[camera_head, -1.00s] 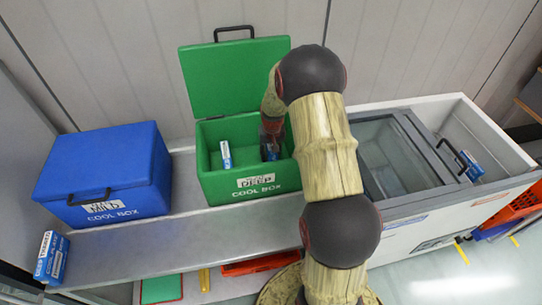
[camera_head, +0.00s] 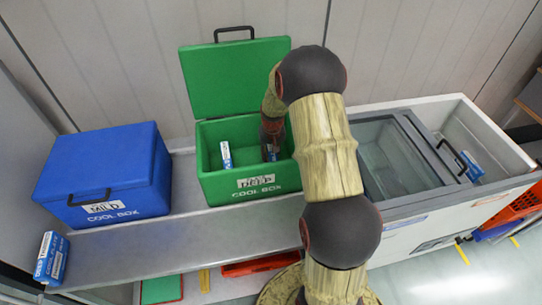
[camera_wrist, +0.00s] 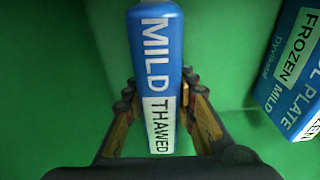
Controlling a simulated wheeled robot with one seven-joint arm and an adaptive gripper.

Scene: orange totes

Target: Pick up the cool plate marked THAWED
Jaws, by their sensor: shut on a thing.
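A blue cool plate marked MILD and THAWED (camera_wrist: 152,65) stands on edge between the fingers of my gripper (camera_wrist: 158,95) in the wrist view. The gripper is shut on it, one finger on each side. In the head view my gripper (camera_head: 271,140) is inside the open green cool box marked DEEP (camera_head: 268,187), near its right side, and mostly hidden by my arm. A second cool plate, marked FROZEN MILD (camera_wrist: 295,75), is at the right in the wrist view, apart from the fingers. It appears as the blue and white plate (camera_head: 226,154) in the head view.
A closed blue cool box marked MILD (camera_head: 105,175) stands left on the grey shelf (camera_head: 190,235). Another plate (camera_head: 50,258) stands at the shelf's left front. A chest freezer (camera_head: 420,200) with a partly open glass lid is at the right, with a blue item (camera_head: 473,166) inside.

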